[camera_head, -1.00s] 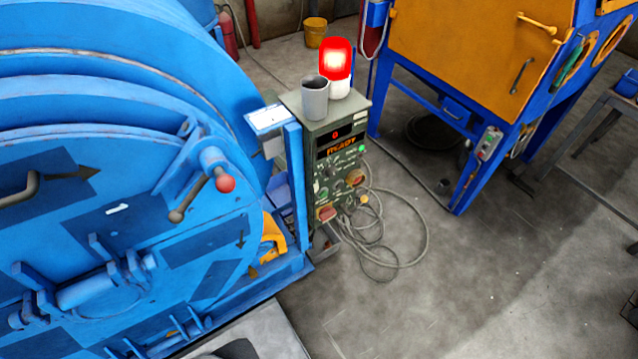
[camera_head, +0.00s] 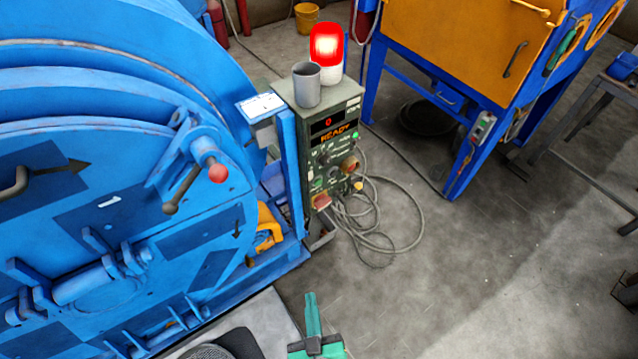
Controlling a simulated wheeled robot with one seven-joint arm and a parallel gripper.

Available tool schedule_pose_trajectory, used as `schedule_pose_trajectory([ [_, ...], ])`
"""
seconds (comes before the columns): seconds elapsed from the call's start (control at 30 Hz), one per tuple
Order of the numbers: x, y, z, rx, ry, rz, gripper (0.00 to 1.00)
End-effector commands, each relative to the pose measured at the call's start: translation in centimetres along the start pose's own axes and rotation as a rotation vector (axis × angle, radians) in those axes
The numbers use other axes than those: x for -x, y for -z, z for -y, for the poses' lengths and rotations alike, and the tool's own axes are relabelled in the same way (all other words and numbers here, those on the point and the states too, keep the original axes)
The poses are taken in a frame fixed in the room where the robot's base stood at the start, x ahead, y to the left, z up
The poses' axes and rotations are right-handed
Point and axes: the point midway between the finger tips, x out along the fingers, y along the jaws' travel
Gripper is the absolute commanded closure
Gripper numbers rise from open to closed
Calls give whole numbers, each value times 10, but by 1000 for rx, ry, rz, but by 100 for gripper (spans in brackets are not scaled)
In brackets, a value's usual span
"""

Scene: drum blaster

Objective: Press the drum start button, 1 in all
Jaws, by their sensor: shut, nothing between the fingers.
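The grey-green control box (camera_head: 327,130) stands beside the blue drum machine, its front face toward the right. Its display (camera_head: 338,134) reads "READY" in orange, with a red digit above. Below are several small knobs and buttons, among them a green one (camera_head: 316,186) at the lower left and a larger red one (camera_head: 321,202) at the bottom. Their labels are too small to read, so I cannot tell which is the start button. My gripper (camera_head: 311,297), teal, shows at the bottom edge, shut and empty, below and apart from the box.
A grey cup (camera_head: 307,85) and a lit red beacon (camera_head: 326,50) stand on the box. The blue drum machine (camera_head: 90,130) fills the left. Cables (camera_head: 400,245) lie looped on the floor right of the box.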

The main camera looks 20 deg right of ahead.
Motion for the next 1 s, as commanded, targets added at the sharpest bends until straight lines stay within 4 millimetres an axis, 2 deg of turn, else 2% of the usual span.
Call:
schedule_pose_trajectory([
  [0.03, -23, -1, -6, 15, -18, -1, 100],
  [0.27, -114, -8, -38, 87, -94, 35, 100],
  [0.4, -170, -2, -65, 125, -142, 60, 100],
  [0.6, -234, 14, -105, 165, -203, 96, 100],
  [0.7, -255, 21, -120, 177, -223, 110, 100],
  [0.8, -267, 26, -130, 186, -236, 119, 100],
  [1.0, -274, 28, -135, 190, -243, 126, 100],
])
